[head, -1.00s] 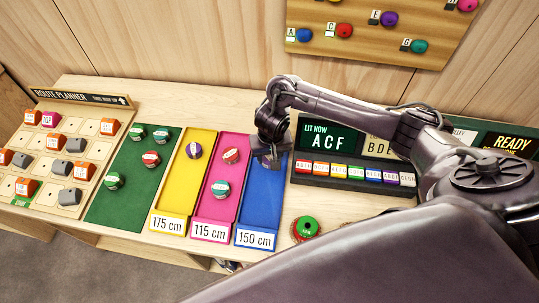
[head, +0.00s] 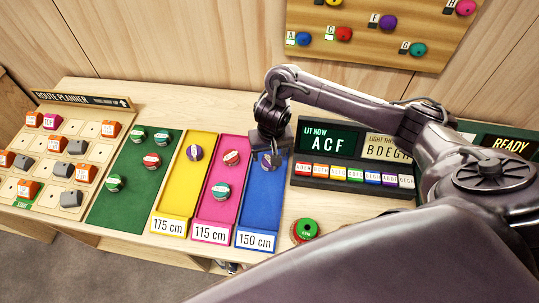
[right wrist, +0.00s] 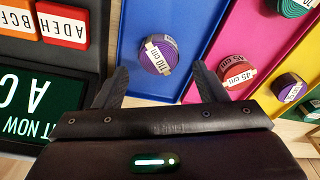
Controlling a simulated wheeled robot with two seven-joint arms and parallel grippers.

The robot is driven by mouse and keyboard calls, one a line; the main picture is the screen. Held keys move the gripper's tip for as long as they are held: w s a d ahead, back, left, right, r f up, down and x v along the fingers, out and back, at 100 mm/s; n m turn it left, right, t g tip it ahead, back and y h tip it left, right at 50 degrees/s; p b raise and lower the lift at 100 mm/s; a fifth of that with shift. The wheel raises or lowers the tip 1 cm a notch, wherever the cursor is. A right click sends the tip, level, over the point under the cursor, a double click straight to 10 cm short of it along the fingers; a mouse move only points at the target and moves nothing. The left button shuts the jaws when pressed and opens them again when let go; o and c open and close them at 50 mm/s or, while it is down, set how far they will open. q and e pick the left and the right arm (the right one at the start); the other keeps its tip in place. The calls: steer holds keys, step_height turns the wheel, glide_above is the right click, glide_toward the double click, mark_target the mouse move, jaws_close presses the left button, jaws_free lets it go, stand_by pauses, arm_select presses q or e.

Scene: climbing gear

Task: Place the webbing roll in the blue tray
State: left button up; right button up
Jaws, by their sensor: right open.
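A purple webbing roll with a white label (head: 269,161) lies in the blue tray (head: 263,205) marked 150 cm, toward its far end. In the right wrist view the purple roll (right wrist: 160,58) shows a label that reads 110 cm, and it rests on the floor of the blue tray (right wrist: 196,20), apart from its walls. My right gripper (head: 266,152) is just above the roll. In the right wrist view its two fingers (right wrist: 158,82) are spread, with nothing between them. My left gripper is in neither view.
The pink tray (head: 221,205) holds a red roll and a green roll. The yellow tray (head: 180,190) holds a purple roll. Several rolls lie on the green mat (head: 127,205). A display block (head: 340,140) stands right of the blue tray.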

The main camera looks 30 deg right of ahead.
step_height(320, 180, up, 8)
steer(key=s+p, duration=0.1)
steer(key=p, duration=0.2)
steer(key=shift+p, duration=0.35)
steer(key=shift+a, duration=0.1)
